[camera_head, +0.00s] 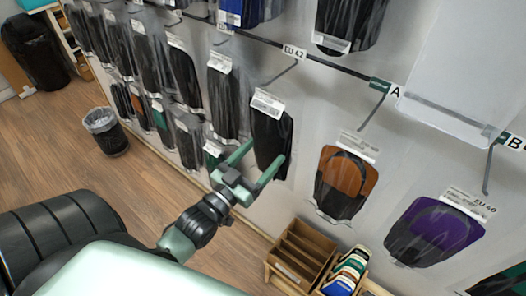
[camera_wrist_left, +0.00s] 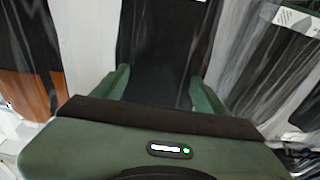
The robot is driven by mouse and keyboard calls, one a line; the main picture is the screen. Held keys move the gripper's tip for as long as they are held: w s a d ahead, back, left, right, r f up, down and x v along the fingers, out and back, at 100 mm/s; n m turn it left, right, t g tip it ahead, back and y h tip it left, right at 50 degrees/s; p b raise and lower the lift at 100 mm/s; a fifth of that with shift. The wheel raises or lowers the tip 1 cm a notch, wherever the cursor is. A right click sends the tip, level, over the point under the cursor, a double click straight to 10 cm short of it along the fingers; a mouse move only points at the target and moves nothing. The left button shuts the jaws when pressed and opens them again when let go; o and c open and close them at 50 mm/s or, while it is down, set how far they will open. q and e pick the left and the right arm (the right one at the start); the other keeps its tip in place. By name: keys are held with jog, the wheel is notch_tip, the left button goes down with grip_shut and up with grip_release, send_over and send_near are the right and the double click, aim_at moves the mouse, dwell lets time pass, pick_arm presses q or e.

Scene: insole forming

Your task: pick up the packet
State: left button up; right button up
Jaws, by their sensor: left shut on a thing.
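A packet (camera_head: 271,135) with a black insole and a white label hangs on the wall rack in the head view. My left gripper (camera_head: 261,164) has its green fingers on both sides of the packet's lower part and is shut on it. In the left wrist view the black packet (camera_wrist_left: 160,60) fills the space between the two green fingers (camera_wrist_left: 157,88). The label's top edge sits by a hook, and I cannot tell whether it still hangs on it. My right gripper does not show.
Black packets (camera_head: 222,103) hang close on the left. A brown packet (camera_head: 345,182) and a purple packet (camera_head: 434,230) hang on the right. Bare hooks stick out above. A wooden box (camera_head: 300,252) stands below, and a wire bin (camera_head: 106,131) stands on the floor.

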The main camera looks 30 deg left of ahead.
pick_arm(q)
jog(key=shift+r, duration=0.45)
jog(key=shift+s+r, duration=0.15)
jog(key=shift+s, duration=0.05)
jog(key=s+a, duration=0.1)
jog(key=s, duration=1.6)
jog(key=shift+s+a+b, duration=0.2)
jog(key=shift+s+b, duration=0.1)
jog(key=shift+b, duration=0.05)
jog(key=shift+w+d, duration=0.1)
